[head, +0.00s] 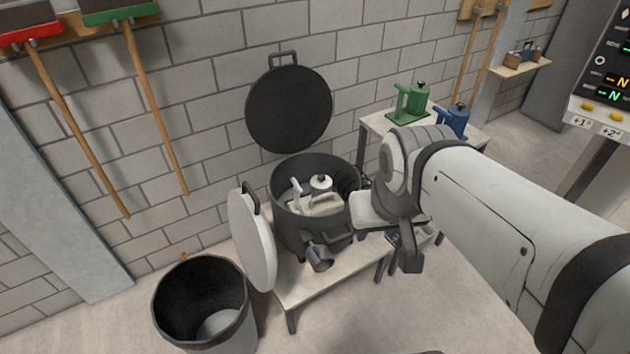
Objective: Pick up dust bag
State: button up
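I cannot single out a dust bag for certain. A pale, off-white item (318,205) lies inside the open dark drum (290,232); it may be the bag, and its lower part is hidden by the drum's wall. A white jug-like piece with a dark knob (321,183) shows at the same spot. My gripper (408,258) is just right of the drum, at the end of my pale arm. A dark finger-like part points down there. The rest of the gripper is hidden or too small to tell whether it is open, and I see nothing held in it.
The drum stands on a low bench (318,285). A round grey lid (252,240) leans at its left; a black disc (289,108) is against the wall. A dark bin (205,305) stands front left.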

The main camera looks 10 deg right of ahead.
aim_at(329, 203)
jog(key=i, duration=0.95)
jog(key=u, duration=0.05)
